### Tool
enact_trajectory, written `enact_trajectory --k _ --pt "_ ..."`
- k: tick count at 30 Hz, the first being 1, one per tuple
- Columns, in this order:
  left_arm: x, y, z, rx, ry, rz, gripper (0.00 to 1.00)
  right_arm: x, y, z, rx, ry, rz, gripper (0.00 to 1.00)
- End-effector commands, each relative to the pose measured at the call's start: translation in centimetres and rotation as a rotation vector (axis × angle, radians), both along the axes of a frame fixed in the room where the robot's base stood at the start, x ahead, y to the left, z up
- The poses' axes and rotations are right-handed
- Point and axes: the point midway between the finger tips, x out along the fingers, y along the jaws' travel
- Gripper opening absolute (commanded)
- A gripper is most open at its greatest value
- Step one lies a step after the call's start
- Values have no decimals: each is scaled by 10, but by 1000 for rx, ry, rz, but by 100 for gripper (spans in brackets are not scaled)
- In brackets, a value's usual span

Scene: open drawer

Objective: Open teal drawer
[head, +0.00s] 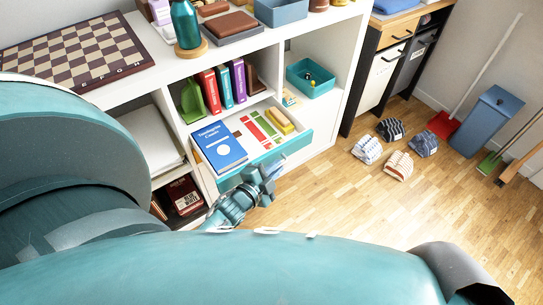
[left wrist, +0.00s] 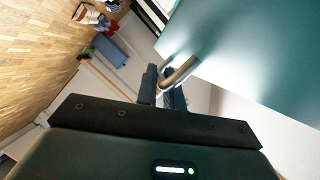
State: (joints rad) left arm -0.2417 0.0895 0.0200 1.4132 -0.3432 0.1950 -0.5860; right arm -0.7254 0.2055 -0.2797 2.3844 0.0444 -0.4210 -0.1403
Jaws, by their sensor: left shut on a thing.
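The teal drawer (head: 297,144) is pulled out of the white shelf unit, and its inside shows from above. In it lie a blue book (head: 219,146) and a tray of red and green items with a yellow block. My left gripper (head: 267,174) is at the drawer's front face. In the left wrist view the teal front (left wrist: 250,50) fills the upper right. The metal bar handle (left wrist: 181,73) sits between the fingers of my left gripper (left wrist: 163,82), which is shut on it. My right gripper is not in view.
The white shelf unit (head: 330,60) holds upright books (head: 224,87), a teal bin (head: 311,78) and a chessboard (head: 75,52) on top. The floor in front of the drawer is clear.

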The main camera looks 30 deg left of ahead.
Motion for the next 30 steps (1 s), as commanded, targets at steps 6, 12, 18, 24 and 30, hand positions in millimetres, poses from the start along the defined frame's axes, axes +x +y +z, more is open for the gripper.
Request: enact_trajectory --k 6,12,18,24,30 --pt "-1 -1 0 0 1 1 0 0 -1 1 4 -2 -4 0" --pt "-1 -1 0 0 1 1 10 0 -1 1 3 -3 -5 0" --pt "-1 -1 0 0 1 1 26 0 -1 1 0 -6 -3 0" --pt "-1 -1 0 0 0 0 31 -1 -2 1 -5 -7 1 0" --pt "-8 -1 1 0 2 0 31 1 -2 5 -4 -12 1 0"
